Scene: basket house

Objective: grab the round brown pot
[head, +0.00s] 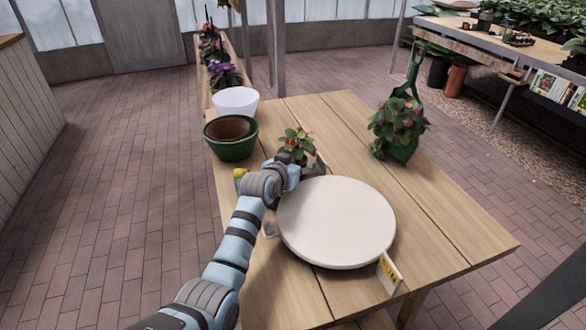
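A round brown pot (228,127) sits inside a dark green pot (231,150) at the left edge of the wooden table; only its rim and inside show. My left gripper (312,165) is to the right of these pots and apart from them, beside a small plant with red flowers (297,143). My wrist covers the plant's base and most of the gripper, so I cannot tell whether its fingers are open or touching anything. My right gripper is not in view.
A round white board (337,222) lies on the table (440,215) with a small sign (389,273) at its front edge. A white bowl (236,101) stands behind the green pot. The table's right side is clear.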

